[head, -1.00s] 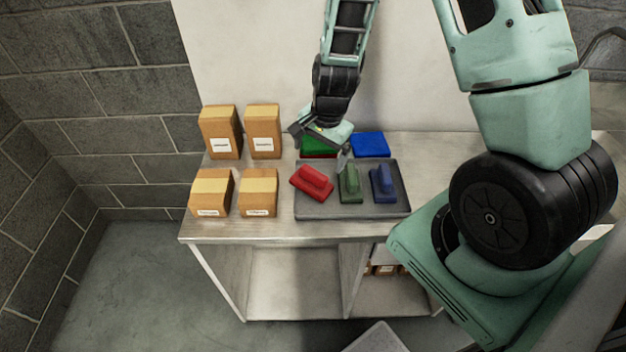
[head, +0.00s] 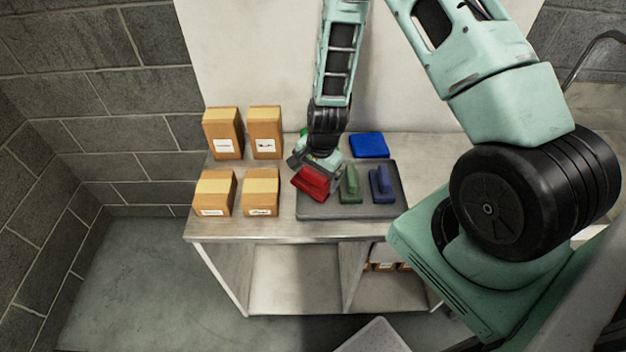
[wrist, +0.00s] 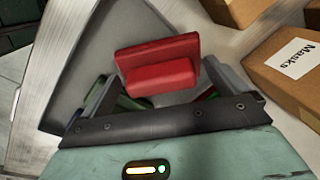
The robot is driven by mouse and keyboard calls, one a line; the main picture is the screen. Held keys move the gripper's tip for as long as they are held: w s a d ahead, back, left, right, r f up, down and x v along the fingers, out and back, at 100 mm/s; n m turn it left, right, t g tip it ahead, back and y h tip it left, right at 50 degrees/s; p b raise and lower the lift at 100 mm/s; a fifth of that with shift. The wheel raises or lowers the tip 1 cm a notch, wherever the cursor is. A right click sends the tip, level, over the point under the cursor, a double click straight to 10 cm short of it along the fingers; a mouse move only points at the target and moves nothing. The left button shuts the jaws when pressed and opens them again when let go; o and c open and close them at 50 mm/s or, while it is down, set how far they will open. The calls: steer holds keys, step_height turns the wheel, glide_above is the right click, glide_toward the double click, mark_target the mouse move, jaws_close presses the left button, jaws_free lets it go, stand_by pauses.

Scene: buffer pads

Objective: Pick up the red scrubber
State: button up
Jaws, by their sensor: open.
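The red scrubber (head: 311,183) lies at the left side of the grey tray (head: 346,212) on the table. In the wrist view the red scrubber (wrist: 158,66) sits just ahead of my gripper, its raised handle facing me. My gripper (head: 316,169) is directly above and behind the scrubber, close to it. In the wrist view my gripper (wrist: 160,100) is open, with a finger on each side of the scrubber's near end. The fingertips are partly hidden, and I cannot tell if they touch it.
A green scrubber (head: 350,184) and a blue scrubber (head: 381,184) lie to the right in the tray. A blue pad (head: 369,145) lies behind the tray. Several cardboard boxes (head: 262,192) stand on the left. The table's front edge is clear.

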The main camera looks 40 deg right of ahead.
mark_target(315, 174)
steer(key=c, duration=1.2)
steer(key=shift+c, duration=0.2)
steer(key=shift+r, duration=0.1)
step_height(315, 174, up, 10)
steer(key=shift+f+b, duration=0.1)
steer(key=shift+b, duration=0.95)
steer(key=o, duration=0.6)
steer(key=c, duration=0.3)
steer(key=shift+c, duration=0.2)
